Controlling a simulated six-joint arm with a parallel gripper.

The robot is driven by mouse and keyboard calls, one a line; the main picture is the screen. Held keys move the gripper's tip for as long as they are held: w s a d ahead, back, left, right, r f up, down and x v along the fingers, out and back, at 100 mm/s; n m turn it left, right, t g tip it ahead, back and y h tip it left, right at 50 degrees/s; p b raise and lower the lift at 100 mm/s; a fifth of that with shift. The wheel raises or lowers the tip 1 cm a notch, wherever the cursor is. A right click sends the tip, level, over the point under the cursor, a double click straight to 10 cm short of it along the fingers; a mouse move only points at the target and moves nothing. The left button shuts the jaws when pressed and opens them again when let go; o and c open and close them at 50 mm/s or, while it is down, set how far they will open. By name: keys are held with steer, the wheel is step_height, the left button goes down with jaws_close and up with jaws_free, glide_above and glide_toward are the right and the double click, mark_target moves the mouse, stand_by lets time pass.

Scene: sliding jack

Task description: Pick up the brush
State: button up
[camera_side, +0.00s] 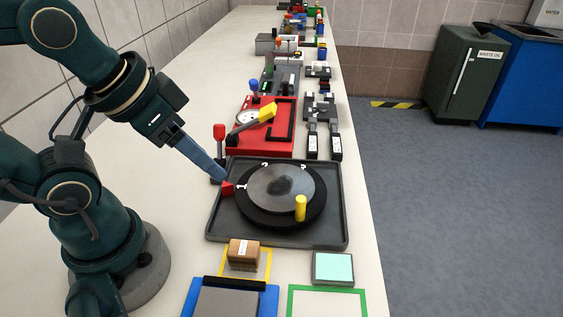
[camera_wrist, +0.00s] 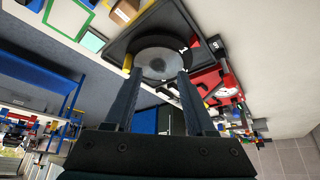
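The brush appears to be the brown wooden block (camera_side: 243,252) with a white label on top and a paler layer beneath. It sits inside a yellow-outlined square at the near side of the bench in the side view. It also shows at the top of the wrist view as a brown block (camera_wrist: 124,10). My gripper (camera_side: 222,178) is behind the block and higher up, near the left edge of a black tray. In the wrist view my gripper (camera_wrist: 158,74) has its two fingers apart with nothing between them; it is open.
The black tray (camera_side: 222,228) holds a turntable with a grey disc (camera_side: 270,188), an upright yellow peg (camera_side: 300,208) and a red pointer (camera_side: 228,188). A mint-topped pad (camera_side: 333,267) is right of the block. A red panel (camera_side: 285,140) stands behind the tray.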

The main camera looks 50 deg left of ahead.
stand_by(0.3)
steer(key=m+g, duration=0.5)
steer(key=m, duration=0.4)
glide_above(243, 247)
steer(key=f, duration=0.8)
steer(key=shift+w+a, duration=0.2)
steer(key=shift+w, duration=0.15)
steer(key=shift+s+d+f+g, duration=0.2)
steer(key=shift+s+f+g, duration=0.15)
steer(key=shift+f, duration=2.7)
jaws_close()
